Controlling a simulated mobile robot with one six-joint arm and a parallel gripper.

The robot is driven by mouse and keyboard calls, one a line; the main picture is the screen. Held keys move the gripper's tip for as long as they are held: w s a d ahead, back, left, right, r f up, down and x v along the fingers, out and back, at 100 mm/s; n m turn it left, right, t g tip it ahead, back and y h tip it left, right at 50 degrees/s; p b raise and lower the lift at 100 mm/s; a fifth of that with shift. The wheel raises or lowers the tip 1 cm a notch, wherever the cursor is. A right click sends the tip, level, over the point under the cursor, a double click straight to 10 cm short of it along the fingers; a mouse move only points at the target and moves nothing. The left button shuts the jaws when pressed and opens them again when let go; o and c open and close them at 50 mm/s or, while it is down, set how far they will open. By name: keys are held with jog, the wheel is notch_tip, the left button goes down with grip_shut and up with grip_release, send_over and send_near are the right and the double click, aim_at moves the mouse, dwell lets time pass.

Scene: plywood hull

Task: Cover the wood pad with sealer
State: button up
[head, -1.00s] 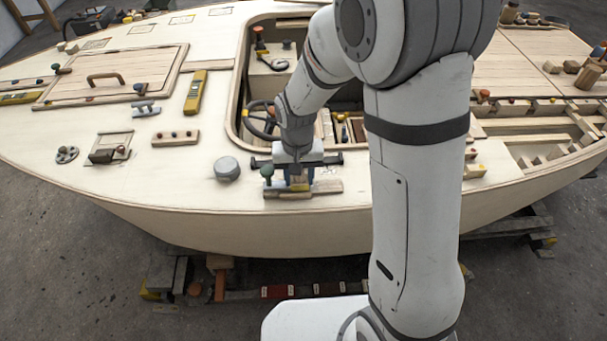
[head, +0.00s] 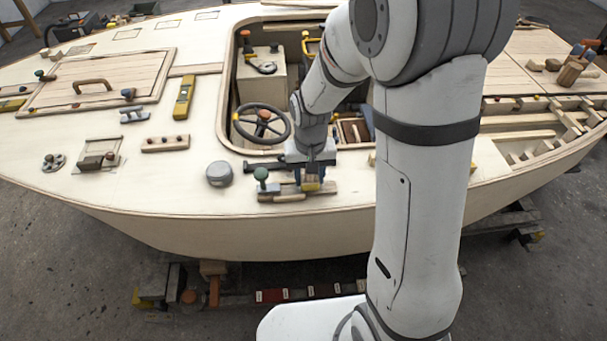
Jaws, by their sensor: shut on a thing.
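My gripper (head: 311,177) points down over the front edge of the deck, beside the cockpit opening. It is shut on a small yellow-brown block-like tool (head: 311,184), largely hidden by the jaws; I cannot tell whether it is a brush. The tool is at a flat wooden piece (head: 290,197), perhaps the wood pad; contact and any sealer coat are too small to tell. A green-knobbed item (head: 262,178) stands at that piece's left end. A round grey lidded tin (head: 220,173), perhaps the sealer, sits on the deck further left.
A steering wheel (head: 262,122) stands in the cockpit just behind my gripper. A yellow level (head: 184,98), a pegged wooden strip (head: 165,143) and a sanding-block-like piece (head: 97,161) lie on the left deck. Bare deck lies between them. My arm hides part of the right deck.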

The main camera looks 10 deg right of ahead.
jog(key=shift+d+f, duration=0.2)
jog(key=shift+d, duration=3.3)
jog(key=shift+r+p, duration=2)
jog(key=shift+r, duration=1)
jog(key=shift+r+p, duration=1.05)
jog(key=shift+r, duration=0.45)
